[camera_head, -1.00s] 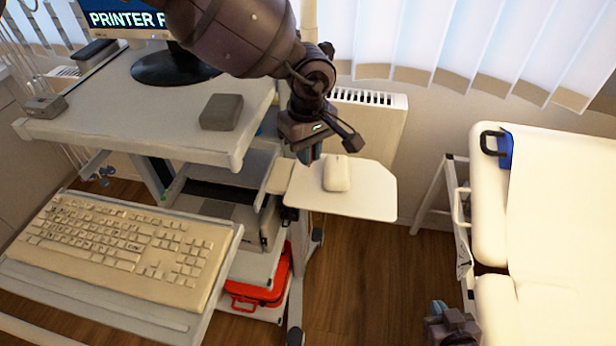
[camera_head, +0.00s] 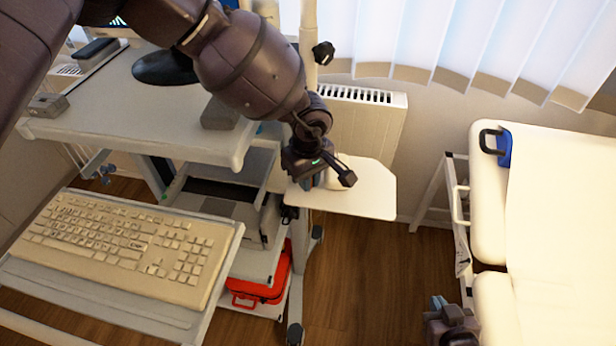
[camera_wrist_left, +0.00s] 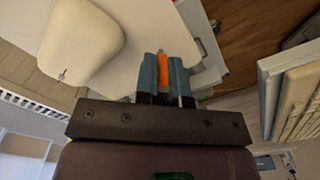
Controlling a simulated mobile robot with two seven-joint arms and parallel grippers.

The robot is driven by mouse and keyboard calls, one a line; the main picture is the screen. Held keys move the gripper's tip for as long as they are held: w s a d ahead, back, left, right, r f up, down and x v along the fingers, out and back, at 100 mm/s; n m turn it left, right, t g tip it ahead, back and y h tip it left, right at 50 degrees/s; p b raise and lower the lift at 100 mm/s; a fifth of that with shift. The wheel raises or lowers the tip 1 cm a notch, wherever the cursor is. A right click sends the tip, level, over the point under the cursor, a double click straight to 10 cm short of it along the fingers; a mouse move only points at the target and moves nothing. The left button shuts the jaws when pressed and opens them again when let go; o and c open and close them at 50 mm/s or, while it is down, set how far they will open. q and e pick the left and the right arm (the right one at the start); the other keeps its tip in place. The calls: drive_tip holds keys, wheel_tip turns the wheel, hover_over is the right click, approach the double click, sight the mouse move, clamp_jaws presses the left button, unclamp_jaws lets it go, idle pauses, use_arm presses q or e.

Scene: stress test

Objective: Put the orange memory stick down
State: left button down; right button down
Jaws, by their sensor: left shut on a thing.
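The orange memory stick (camera_wrist_left: 164,70) is between the teal fingers of my left gripper (camera_wrist_left: 163,78) in the left wrist view. The gripper is shut on it, and the stick shows as a narrow orange strip. In the head view my left gripper (camera_head: 318,184) is at the left part of the small white side shelf (camera_head: 372,195); its fingers are mostly hidden and the stick cannot be seen. I cannot tell whether the stick touches the shelf. My right gripper (camera_head: 438,303) shows only partly at the bottom edge, with its fingers unclear.
A cream mouse (camera_wrist_left: 80,45) sits on the side shelf close to my left gripper. A grey block (camera_head: 220,115) is on the cart top (camera_head: 140,130), partly behind my arm. A keyboard (camera_head: 120,250) is at the lower left. A white couch (camera_head: 550,230) stands right.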

use_arm(q)
drive_tip(key=shift+f, duration=0.35)
drive_tip(key=shift+f+b, duration=0.3)
drive_tip(key=shift+b, duration=0.2)
drive_tip(key=c, duration=1.2)
unclamp_jaws()
drive_tip(key=shift+r, duration=0.1)
drive_tip(key=shift+r+p, duration=0.45)
wheel_tip(320, 180, up, 12)
drive_tip(key=shift+b, duration=0.45)
drive_tip(key=shift+r, duration=0.1)
